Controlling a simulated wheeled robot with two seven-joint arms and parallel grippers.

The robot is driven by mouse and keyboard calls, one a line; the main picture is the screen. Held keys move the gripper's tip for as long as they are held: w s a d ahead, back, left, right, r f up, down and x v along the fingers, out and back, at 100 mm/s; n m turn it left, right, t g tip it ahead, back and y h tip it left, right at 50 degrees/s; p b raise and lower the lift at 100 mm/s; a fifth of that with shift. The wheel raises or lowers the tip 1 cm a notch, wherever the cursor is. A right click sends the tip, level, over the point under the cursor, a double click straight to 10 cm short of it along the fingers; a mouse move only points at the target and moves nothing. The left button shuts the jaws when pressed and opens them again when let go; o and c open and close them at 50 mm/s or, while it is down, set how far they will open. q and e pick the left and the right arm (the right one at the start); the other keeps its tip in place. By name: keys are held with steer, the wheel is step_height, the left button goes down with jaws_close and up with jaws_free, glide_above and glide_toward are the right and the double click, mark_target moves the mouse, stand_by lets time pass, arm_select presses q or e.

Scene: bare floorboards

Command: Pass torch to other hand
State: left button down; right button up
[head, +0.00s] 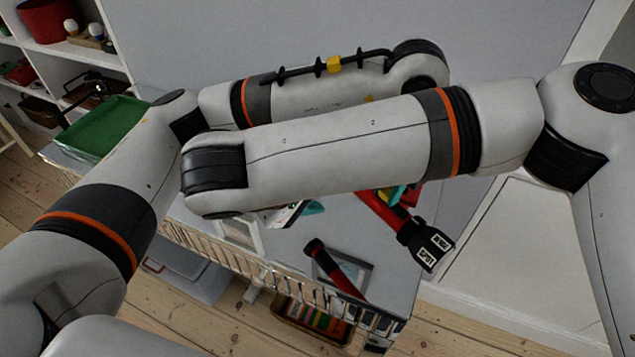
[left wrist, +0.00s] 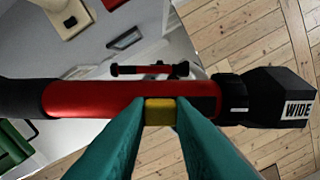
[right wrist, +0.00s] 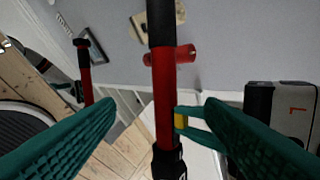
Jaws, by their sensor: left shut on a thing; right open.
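The torch has a red body, a yellow switch and a black head with white labels; in the head view its head (head: 427,247) hangs at the lower right. My left gripper (head: 392,194) is shut on the torch. In the left wrist view its teal fingers meet the body (left wrist: 85,98) at the switch. My right gripper is open, and only part of it shows in the head view (head: 310,208). In the right wrist view the torch (right wrist: 165,100) stands between its spread fingers (right wrist: 160,112), with gaps either side. My left gripper's body (right wrist: 278,125) is at the right there.
A second red and black torch (head: 338,270) lies on the grey table (head: 402,275), near a dark-framed panel (head: 355,270). A green tray (head: 105,128) is at the far left by white shelves. My right forearm crosses the head view and hides much of the table.

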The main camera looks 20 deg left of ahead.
steer(key=x, duration=0.9)
steer(key=shift+w+f, duration=0.2)
steer(key=shift+f, duration=0.05)
steer(key=shift+s, duration=0.1)
steer(key=c, duration=1.1)
arm_select(q)
steer(key=c, duration=1.2)
jaws_free()
arm_select(e)
steer(key=shift+c, duration=1.3)
arm_select(q)
steer(key=shift+r, duration=0.1)
